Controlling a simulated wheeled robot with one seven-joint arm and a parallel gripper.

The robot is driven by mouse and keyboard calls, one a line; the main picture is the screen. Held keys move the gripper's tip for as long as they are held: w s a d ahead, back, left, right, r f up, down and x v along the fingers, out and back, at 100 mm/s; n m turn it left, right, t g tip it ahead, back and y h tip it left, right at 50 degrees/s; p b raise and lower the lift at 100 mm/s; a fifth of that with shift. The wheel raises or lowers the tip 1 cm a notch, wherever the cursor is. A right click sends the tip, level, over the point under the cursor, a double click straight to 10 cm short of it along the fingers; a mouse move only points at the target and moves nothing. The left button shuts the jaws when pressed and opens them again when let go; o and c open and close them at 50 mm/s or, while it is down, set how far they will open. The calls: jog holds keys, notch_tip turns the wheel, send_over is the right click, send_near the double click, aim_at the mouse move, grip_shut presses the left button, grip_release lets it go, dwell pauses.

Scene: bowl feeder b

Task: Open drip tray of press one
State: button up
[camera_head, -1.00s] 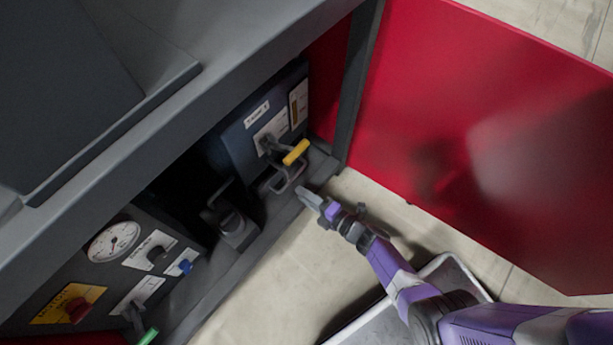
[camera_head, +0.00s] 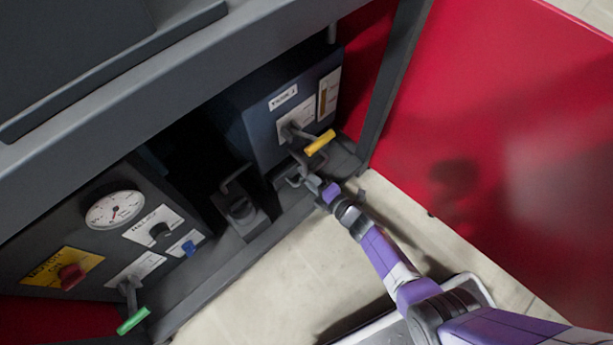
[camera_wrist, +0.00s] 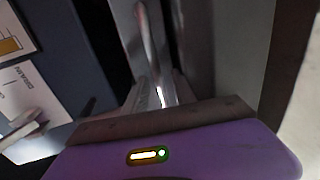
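A dark blue unit (camera_head: 262,135) with a small label, hard to read, sits inside the open cabinet. Low at its front is a grey tray-like part with a looped handle (camera_head: 292,181), which I take to be the drip tray. My gripper (camera_head: 314,182) is right at this handle from the front right and hides part of it; I cannot tell whether they touch. The wrist view shows a grey metal loop (camera_wrist: 148,40) just ahead of my purple gripper body. The fingertips are too small and covered to tell open from shut.
A yellow-handled lever (camera_head: 320,143) sticks out just above my gripper. To the left are another grey part with a handle (camera_head: 243,212) and a panel with a gauge (camera_head: 114,209), knobs and a green lever (camera_head: 133,320). A red door (camera_head: 500,130) stands open at right.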

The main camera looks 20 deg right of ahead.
grip_shut()
dwell(1.3)
